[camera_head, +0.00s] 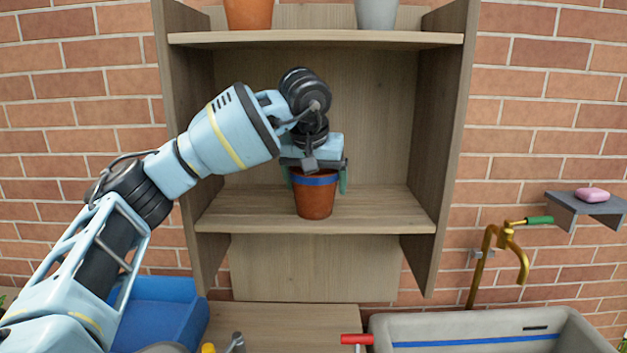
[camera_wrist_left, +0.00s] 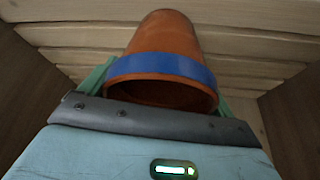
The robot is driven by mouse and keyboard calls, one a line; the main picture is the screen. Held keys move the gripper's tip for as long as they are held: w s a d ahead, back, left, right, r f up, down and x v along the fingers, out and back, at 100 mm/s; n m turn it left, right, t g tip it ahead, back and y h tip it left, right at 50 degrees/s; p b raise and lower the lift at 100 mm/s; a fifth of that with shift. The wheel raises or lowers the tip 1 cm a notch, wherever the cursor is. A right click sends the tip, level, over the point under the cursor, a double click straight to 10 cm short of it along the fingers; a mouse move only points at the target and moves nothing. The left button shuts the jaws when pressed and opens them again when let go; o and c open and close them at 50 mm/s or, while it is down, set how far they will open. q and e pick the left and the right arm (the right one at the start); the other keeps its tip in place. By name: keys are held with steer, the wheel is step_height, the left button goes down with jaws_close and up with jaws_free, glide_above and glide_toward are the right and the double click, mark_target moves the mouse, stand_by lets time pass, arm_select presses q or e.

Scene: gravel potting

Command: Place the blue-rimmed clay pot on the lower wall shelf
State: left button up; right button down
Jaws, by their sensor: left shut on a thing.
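The blue-rimmed clay pot (camera_head: 315,198) is upright at the lower wall shelf (camera_head: 385,208), near the middle of its width. My left gripper (camera_head: 316,180) reaches down from above, with its green fingers on both sides of the blue rim, shut on the pot. In the left wrist view the pot (camera_wrist_left: 165,38) shows its blue rim and part of its dark inside, between the fingers (camera_wrist_left: 160,85). The pot's base looks at or just above the shelf board; I cannot tell whether it touches. My right gripper is not in view.
The upper shelf (camera_head: 300,39) holds an orange pot (camera_head: 249,13) and a grey pot (camera_head: 376,13). Side panels (camera_head: 440,150) bound the shelf. The lower shelf is clear on both sides of the pot. Below are a blue bin (camera_head: 165,312) and a sink (camera_head: 490,335) with a brass tap (camera_head: 490,250).

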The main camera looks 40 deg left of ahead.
arm_select(q)
steer(key=shift+f, duration=0.1)
steer(key=o, duration=1)
steer(key=v, duration=1.2)
steer(key=shift+d, duration=0.1)
